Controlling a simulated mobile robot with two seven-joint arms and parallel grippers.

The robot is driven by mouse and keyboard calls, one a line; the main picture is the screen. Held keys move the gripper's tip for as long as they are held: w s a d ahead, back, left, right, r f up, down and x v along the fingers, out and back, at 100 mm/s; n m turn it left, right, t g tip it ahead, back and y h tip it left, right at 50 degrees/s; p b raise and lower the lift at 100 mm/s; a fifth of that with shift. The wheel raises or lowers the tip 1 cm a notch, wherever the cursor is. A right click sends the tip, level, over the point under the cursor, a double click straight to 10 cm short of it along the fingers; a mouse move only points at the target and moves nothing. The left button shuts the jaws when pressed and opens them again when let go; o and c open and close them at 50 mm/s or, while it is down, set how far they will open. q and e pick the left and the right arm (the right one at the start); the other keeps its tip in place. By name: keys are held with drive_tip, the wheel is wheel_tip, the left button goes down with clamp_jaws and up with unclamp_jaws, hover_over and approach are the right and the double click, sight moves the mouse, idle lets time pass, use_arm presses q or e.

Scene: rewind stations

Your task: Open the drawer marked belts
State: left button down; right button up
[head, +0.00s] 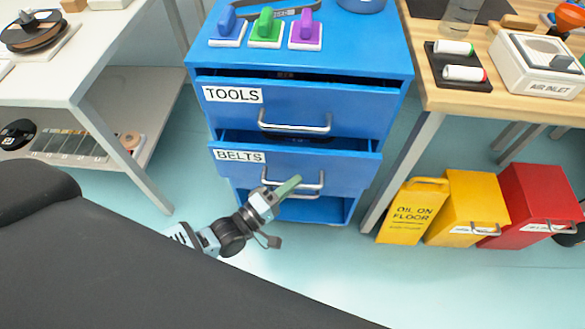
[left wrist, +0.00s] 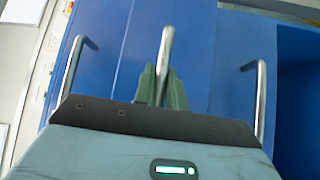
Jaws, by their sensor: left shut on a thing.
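The blue cabinet (head: 398,75) stands in the middle of the head view. Its drawer marked BELTS (head: 350,165) is the second one down and stands out from the cabinet, with a dark gap above its front. My left gripper (head: 288,188) is at this drawer's metal handle (head: 318,183). In the left wrist view, the green fingers of my left gripper (left wrist: 163,82) are shut on the middle handle (left wrist: 166,45). The fingers partly hide the handle in the head view. My right gripper is not in view.
The TOOLS drawer (head: 360,121) above also stands out somewhat. Yellow (head: 470,203) and red (head: 535,195) bins and an oil sign (head: 410,215) stand right. A white table (head: 95,60) stands left.

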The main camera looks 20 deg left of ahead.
use_arm(q)
drive_tip(key=s+d+p, duration=0.1)
drive_tip(key=s+d, duration=0.2)
drive_tip(key=s, duration=0.7)
drive_tip(key=s+d+p, duration=0.1)
drive_tip(key=s+d, duration=0.2)
drive_tip(key=s, duration=0.8)
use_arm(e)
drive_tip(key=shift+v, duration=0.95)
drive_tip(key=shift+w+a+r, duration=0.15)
use_arm(q)
drive_tip(key=c, duration=1.5)
unclamp_jaws()
drive_tip(key=shift+o, duration=0.2)
drive_tip(key=b+v, duration=0.1)
drive_tip(key=v, duration=0.6)
drive_tip(key=shift+s, duration=0.4)
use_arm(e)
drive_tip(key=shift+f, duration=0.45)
